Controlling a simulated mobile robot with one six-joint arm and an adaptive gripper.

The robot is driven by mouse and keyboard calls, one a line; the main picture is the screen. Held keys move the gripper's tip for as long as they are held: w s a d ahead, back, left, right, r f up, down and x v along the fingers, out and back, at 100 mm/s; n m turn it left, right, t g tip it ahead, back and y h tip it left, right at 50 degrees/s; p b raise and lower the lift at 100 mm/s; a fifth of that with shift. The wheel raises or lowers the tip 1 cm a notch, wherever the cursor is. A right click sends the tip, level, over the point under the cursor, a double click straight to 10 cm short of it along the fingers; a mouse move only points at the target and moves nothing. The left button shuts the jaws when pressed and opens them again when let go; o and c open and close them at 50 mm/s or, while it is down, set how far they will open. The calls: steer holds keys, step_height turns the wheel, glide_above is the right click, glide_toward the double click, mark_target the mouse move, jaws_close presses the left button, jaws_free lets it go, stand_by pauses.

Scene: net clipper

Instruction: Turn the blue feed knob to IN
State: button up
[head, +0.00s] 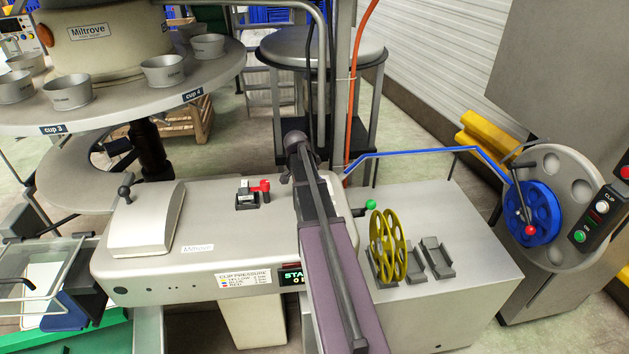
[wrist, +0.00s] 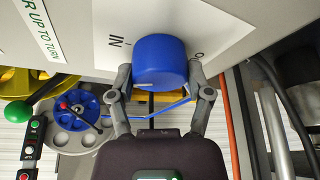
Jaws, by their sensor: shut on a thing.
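The blue feed knob (wrist: 160,62) is a smooth round cap on a pale grey panel at the top middle of the wrist view. My gripper (wrist: 160,74) is shut on it, with one finger on its left side and one on its right. Upside-down "IN" lettering (wrist: 116,41) is printed on the panel left of the knob, with a short tick beside it. Another label (wrist: 199,53) at the knob's right is mostly hidden by the finger. In the head view my arm covers the middle, and the knob and fingers are not visible.
The machine housing (head: 150,262) carries a small red lever (head: 262,186). A green-ball lever (head: 370,205) and yellow reel (head: 388,245) are right of my arm. A blue reel (head: 541,215) stands at far right. An orange hose (wrist: 229,112) hangs near the right finger.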

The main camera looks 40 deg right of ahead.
steer(key=m+g, duration=0.1)
steer(key=m, duration=0.4)
steer(key=shift+w+a+g+y, duration=0.15)
steer(key=shift+w+g+y, duration=0.05)
steer(key=shift+g+y, duration=0.2)
steer(key=o, duration=1.1)
steer(key=shift+w, duration=0.1)
steer(key=shift+o, duration=0.2)
steer(key=shift+s, duration=0.25)
